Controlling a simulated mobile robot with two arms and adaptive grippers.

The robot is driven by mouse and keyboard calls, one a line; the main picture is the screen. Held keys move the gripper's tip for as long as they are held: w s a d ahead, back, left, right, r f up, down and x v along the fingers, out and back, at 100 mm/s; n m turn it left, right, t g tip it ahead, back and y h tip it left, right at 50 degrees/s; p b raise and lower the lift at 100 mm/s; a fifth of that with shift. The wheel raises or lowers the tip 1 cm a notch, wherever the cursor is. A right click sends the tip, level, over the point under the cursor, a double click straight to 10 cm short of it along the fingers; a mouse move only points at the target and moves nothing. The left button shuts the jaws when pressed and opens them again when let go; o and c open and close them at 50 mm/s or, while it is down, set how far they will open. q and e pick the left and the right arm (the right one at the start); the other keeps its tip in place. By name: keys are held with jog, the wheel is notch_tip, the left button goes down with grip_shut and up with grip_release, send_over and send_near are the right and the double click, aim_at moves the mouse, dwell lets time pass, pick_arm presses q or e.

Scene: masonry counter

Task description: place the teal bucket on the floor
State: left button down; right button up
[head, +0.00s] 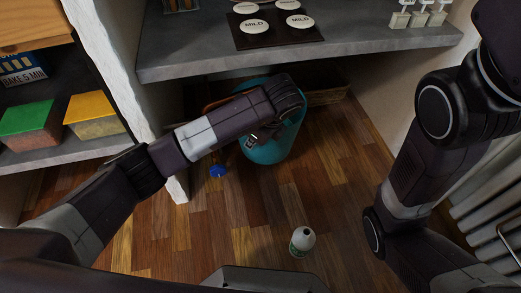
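The teal bucket (268,153) is under the grey counter, low over the wooden floor (220,235). It looks slightly tilted, and I cannot tell whether its base touches the floor. My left arm reaches in from the left and covers part of the bucket's top. My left gripper (262,134) is at the bucket's upper side, mostly hidden below the wrist. I cannot see whether its fingers are shut on the bucket. My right arm shows at the right edge, but its gripper is out of view.
The grey counter (190,50) overhangs the bucket, with a dark board (270,38) bearing white discs on top. A brown crate (325,97) stands behind. The floor in front is mostly clear.

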pick_arm(q)
notch_tip(320, 180, down, 10)
jog(key=b, duration=0.7)
jog(key=shift+r, duration=0.15)
jog(key=c, duration=2.2)
grip_release()
jog(key=shift+o, duration=0.2)
jog(key=p+v, duration=0.9)
jog(key=v, duration=0.3)
